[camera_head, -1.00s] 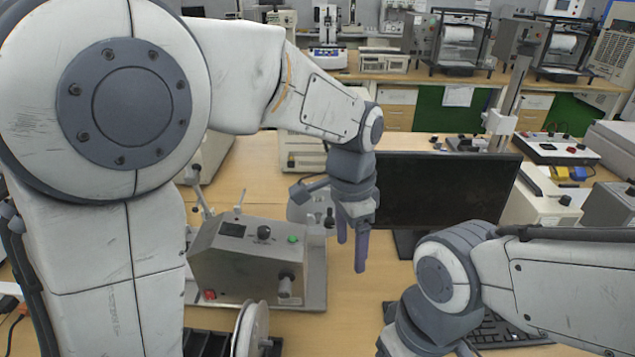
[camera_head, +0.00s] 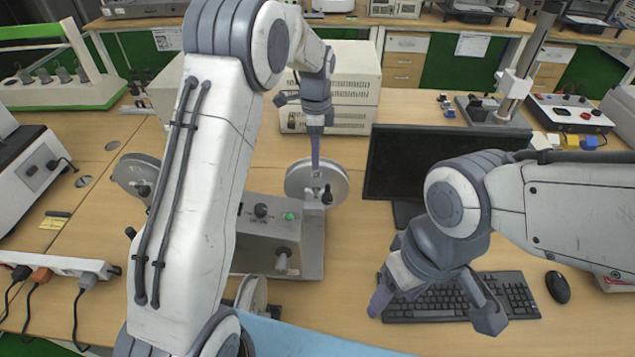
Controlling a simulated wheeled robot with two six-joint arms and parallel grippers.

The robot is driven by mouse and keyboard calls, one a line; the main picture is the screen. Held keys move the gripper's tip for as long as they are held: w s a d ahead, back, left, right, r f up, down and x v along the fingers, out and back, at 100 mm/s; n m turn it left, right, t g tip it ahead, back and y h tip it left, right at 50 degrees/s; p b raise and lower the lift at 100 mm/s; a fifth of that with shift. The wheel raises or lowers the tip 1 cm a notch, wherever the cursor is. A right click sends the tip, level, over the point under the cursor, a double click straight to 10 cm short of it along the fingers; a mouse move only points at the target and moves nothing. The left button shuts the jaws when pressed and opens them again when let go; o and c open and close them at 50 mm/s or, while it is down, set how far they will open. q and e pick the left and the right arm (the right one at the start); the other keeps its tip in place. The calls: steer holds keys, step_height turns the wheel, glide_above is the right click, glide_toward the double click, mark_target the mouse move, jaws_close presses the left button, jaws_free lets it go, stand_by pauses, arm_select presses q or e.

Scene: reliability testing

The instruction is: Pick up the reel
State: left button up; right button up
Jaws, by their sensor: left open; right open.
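A round grey-white reel (camera_head: 317,190) stands upright on the far right of a grey metal machine (camera_head: 262,228). A second reel (camera_head: 135,178) is at the machine's far left, and a third reel (camera_head: 252,295) at its near side is partly hidden by my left arm. My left gripper (camera_head: 315,158) points down just above and in front of the far right reel. It is open, its fingers seen nearly edge-on; I cannot tell whether they touch the reel. My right gripper (camera_head: 432,308) is open and empty above the keyboard, fingers spread wide.
A black monitor (camera_head: 430,172) stands right of the far reel, with a keyboard (camera_head: 515,292) and mouse (camera_head: 557,287) in front. A beige cabinet (camera_head: 352,88) stands behind my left gripper. A power strip (camera_head: 60,265) lies at left.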

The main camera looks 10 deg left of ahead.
arm_select(q)
steer(key=p, duration=0.1)
glide_above(317, 185)
steer(key=w, duration=0.2)
steer(key=f, duration=0.4)
steer(key=shift+s+a+f, duration=0.2)
steer(key=shift+a, duration=0.05)
jaws_close()
steer(key=shift+r, duration=0.1)
stand_by(0.7)
